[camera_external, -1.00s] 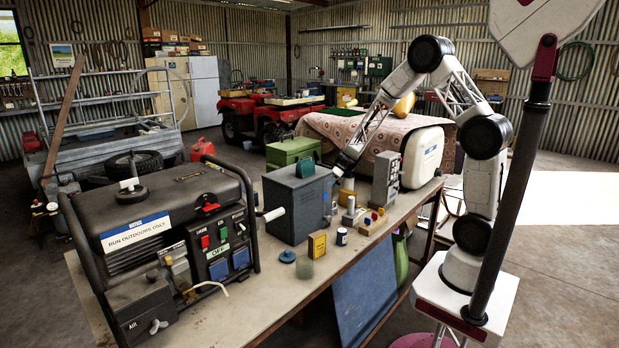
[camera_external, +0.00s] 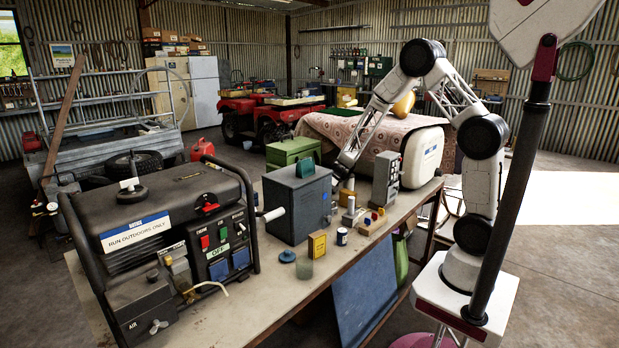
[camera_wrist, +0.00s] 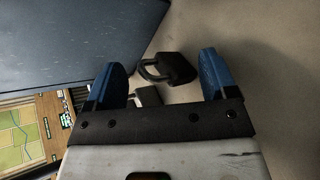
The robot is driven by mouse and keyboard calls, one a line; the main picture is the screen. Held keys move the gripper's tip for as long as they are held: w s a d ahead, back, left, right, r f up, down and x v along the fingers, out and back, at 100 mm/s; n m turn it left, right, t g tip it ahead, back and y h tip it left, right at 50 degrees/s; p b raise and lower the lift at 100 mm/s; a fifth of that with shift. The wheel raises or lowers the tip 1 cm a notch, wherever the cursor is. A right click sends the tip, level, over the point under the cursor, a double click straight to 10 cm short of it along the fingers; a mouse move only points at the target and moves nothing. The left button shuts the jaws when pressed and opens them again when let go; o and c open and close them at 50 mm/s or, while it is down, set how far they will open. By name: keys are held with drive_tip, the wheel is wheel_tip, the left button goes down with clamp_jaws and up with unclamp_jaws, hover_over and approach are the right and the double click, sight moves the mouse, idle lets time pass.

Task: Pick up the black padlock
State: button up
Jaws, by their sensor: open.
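The black padlock (camera_wrist: 174,69) lies on the pale bench top in the wrist view, its shackle pointing left. My gripper (camera_wrist: 162,75) is open, its two blue fingers apart to the left and right of the padlock. I cannot tell from this view how far above it the fingertips are. In the external view my gripper (camera_external: 341,172) is low behind the right end of the dark grey box, and its fingers and the padlock are hidden.
The grey box (camera_external: 297,204) stands close beside my gripper and fills the upper left of the wrist view (camera_wrist: 60,40). A small dark object (camera_wrist: 148,96) lies near the left finger. A grey device (camera_external: 386,178) stands to the right. Bench top right of the padlock is clear.

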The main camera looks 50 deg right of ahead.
drive_tip(key=shift+a+f, duration=0.35)
drive_tip(key=shift+a, duration=0.1)
drive_tip(key=shift+c, duration=0.4)
clamp_jaws()
